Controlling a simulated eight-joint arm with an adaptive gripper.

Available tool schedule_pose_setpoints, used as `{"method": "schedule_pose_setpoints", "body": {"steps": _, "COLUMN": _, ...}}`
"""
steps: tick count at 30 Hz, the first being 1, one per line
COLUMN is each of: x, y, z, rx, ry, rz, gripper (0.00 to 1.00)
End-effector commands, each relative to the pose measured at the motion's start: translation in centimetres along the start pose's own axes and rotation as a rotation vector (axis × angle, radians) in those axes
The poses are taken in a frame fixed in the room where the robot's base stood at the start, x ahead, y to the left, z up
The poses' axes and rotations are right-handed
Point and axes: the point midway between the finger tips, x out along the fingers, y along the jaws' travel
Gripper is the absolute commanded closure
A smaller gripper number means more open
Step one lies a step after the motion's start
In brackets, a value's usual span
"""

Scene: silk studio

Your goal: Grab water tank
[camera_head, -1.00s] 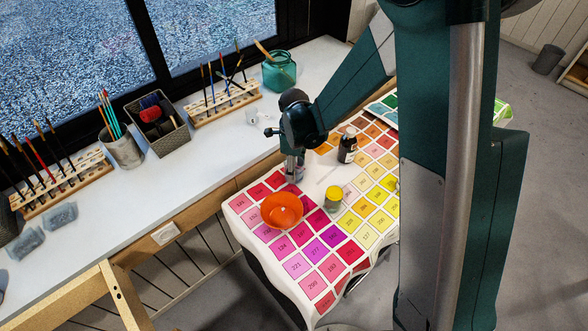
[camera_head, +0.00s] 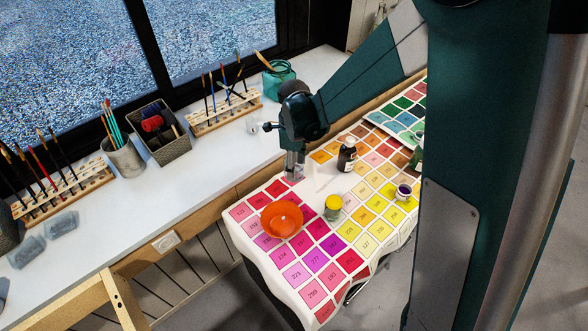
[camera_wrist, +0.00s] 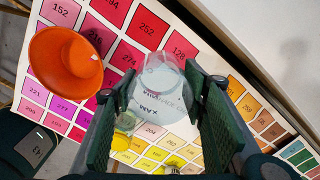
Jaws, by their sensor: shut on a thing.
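A clear, see-through container (camera_wrist: 163,80), by its looks the water tank, sits between the two green finger pads of my gripper (camera_wrist: 158,98) in the wrist view. The pads press on its two sides. In the head view my gripper (camera_head: 294,170) points down over the colour-chart cloth, just behind the orange bowl. The container is hard to make out there against the fingers. I cannot tell whether its base touches the cloth.
An orange bowl (camera_head: 281,219) stands close in front. A yellow-topped jar (camera_head: 333,207), a dark bottle (camera_head: 347,156) and a purple-topped jar (camera_head: 403,192) stand to the right. A teal jar (camera_head: 279,78) and brush racks (camera_head: 225,110) line the white sill.

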Motion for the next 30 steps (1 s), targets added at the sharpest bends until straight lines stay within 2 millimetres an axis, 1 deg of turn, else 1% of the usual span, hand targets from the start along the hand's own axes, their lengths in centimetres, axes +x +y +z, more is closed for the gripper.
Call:
{"method": "schedule_pose_setpoints", "body": {"steps": 6, "x": -1.4, "y": 0.0, "z": 0.0, "rx": 0.000, "ry": 0.000, "rz": 0.000, "gripper": 0.72}}
{"method": "schedule_pose_setpoints", "body": {"steps": 12, "x": -2.2, "y": 0.0, "z": 0.0, "rx": 0.000, "ry": 0.000, "rz": 0.000, "gripper": 0.72}}
{"method": "schedule_pose_setpoints", "body": {"steps": 21, "x": -2.8, "y": 0.0, "z": 0.0, "rx": 0.000, "ry": 0.000, "rz": 0.000, "gripper": 0.72}}
{"method": "schedule_pose_setpoints", "body": {"steps": 30, "x": -2.9, "y": 0.0, "z": 0.0, "rx": 0.000, "ry": 0.000, "rz": 0.000, "gripper": 0.72}}
